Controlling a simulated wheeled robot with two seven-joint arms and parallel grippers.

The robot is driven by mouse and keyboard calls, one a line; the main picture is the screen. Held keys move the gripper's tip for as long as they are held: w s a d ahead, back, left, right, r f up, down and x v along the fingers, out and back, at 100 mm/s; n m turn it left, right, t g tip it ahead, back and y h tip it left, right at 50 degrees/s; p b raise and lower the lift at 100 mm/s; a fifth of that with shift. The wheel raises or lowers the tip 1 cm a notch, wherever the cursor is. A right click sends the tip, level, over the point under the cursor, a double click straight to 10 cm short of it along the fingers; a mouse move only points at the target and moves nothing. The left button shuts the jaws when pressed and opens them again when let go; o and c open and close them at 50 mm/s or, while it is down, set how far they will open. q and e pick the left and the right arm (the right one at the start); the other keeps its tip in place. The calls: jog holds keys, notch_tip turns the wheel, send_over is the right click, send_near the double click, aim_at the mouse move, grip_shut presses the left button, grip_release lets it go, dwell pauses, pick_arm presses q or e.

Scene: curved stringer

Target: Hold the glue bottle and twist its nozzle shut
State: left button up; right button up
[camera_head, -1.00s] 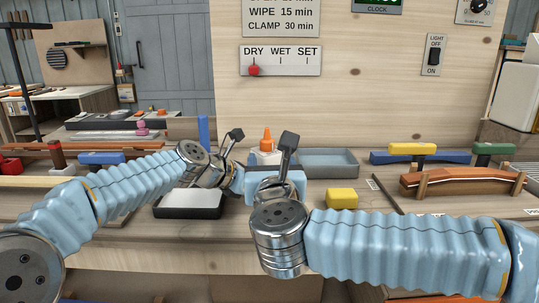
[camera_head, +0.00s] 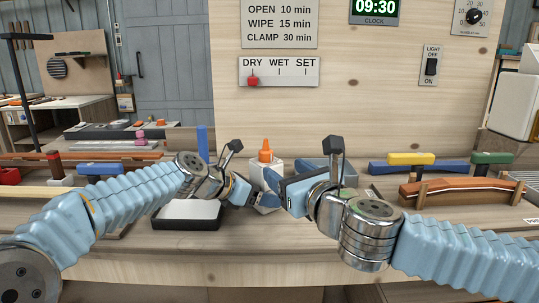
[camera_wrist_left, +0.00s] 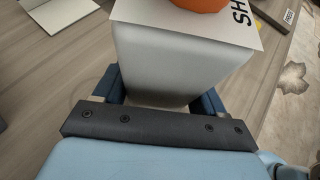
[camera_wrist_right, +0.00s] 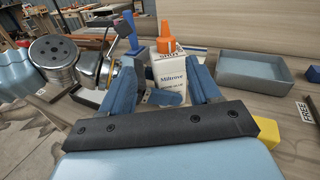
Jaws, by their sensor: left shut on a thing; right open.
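The white glue bottle (camera_head: 265,172) stands upright on the bench, its orange nozzle (camera_head: 266,150) on top. My left gripper (camera_head: 262,199) is shut on the lower body of the bottle; the left wrist view shows the white body (camera_wrist_left: 180,60) between its fingers, with the orange part cut off by the top edge. My right gripper (camera_wrist_right: 163,90) is open. Its fingers point towards the bottle (camera_wrist_right: 178,72) from the right and lie below the nozzle (camera_wrist_right: 166,38) in the right wrist view. I cannot tell whether they touch the bottle.
A grey-blue tray (camera_wrist_right: 255,70) lies right of the bottle. A yellow block (camera_wrist_right: 297,133) is partly hidden by my right gripper. A dark tray with a white surface (camera_head: 188,212) is at the left. A curved wooden piece (camera_head: 462,188) and clamps stand at the right.

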aim_at(270, 154)
jog(key=shift+g+y, duration=0.3)
jog(key=shift+y, duration=0.4)
jog(key=x, duration=0.3)
jog(key=d+x, duration=0.1)
jog(key=x, duration=0.3)
jog(key=w+d+x, duration=0.1)
jog(key=x, duration=0.2)
jog(key=shift+w+a, duration=0.2)
jog(key=shift+w, duration=0.15)
